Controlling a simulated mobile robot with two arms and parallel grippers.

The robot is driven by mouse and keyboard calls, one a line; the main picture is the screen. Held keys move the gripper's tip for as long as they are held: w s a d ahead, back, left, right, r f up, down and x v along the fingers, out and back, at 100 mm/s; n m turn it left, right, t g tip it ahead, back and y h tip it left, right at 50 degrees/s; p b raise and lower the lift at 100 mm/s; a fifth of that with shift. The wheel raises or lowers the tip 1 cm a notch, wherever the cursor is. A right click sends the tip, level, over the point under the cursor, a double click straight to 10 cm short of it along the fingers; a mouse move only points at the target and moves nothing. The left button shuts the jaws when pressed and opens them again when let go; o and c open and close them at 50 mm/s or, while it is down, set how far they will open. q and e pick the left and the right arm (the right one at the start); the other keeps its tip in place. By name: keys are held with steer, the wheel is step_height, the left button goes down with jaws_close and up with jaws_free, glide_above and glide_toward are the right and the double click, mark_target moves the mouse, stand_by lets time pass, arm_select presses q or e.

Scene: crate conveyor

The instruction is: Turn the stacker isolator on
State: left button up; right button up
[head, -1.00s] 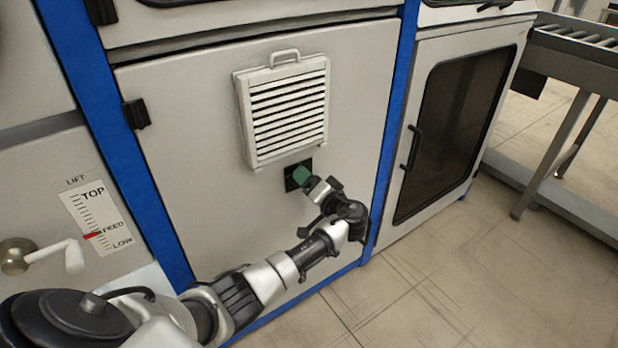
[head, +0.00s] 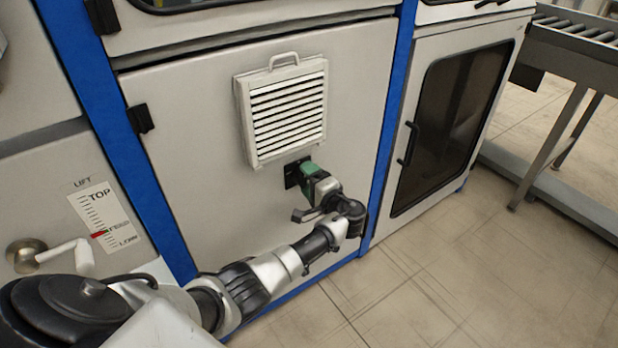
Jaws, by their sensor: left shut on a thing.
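The stacker isolator shows as a green handle (head: 311,171) on a small black plate (head: 291,176) on the grey cabinet panel, just below the louvred vent. My left gripper (head: 315,182) is at the handle, shut on it, with the wrist below and to the right. The fingers and wrist hide the lower part of the handle and part of the plate. I cannot read any on or off marks on the plate. My right gripper is not in view.
The louvred vent (head: 283,112) with a top handle sits just above the isolator. A lift crank (head: 62,256) and scale plate (head: 105,218) are at the left. A dark-windowed door (head: 452,125) and a roller conveyor (head: 580,62) stand at the right. The floor at lower right is clear.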

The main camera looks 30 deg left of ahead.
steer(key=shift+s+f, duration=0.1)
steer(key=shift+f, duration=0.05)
arm_select(q)
steer(key=o, duration=0.9)
steer(key=shift+o, duration=0.2)
steer(key=shift+d, duration=0.1)
steer(key=v, duration=1)
steer(key=shift+s+d, duration=0.15)
steer(key=shift+d, duration=0.2)
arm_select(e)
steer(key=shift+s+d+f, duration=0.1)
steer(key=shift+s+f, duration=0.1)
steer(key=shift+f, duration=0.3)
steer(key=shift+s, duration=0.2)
